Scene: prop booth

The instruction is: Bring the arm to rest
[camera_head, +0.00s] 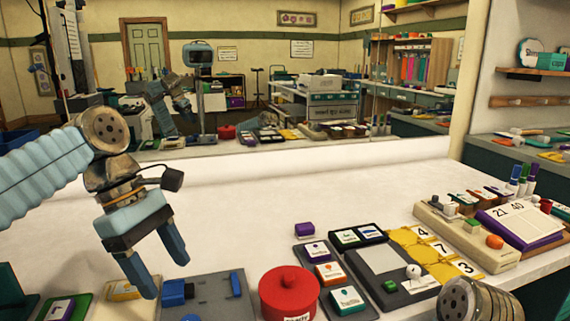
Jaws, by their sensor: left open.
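My left arm (40,172) comes in from the left, bent at the wrist. My left gripper (168,277) hangs tilted downward over the left part of the white counter (245,215). Its two fingers are apart, with nothing between them. It is left of the red lidded pot (288,294) and near the grey tray with blue parts (215,297). A rounded metal part of my right arm (478,300) shows at the bottom right; its gripper is out of view.
Picture cards (330,272), a dark board with a white ball (385,270) and yellow number tiles (440,248) lie right of the pot. A beige box (465,235) and a calendar stand (520,222) are farther right. The back middle is clear, below a large mirror (300,75).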

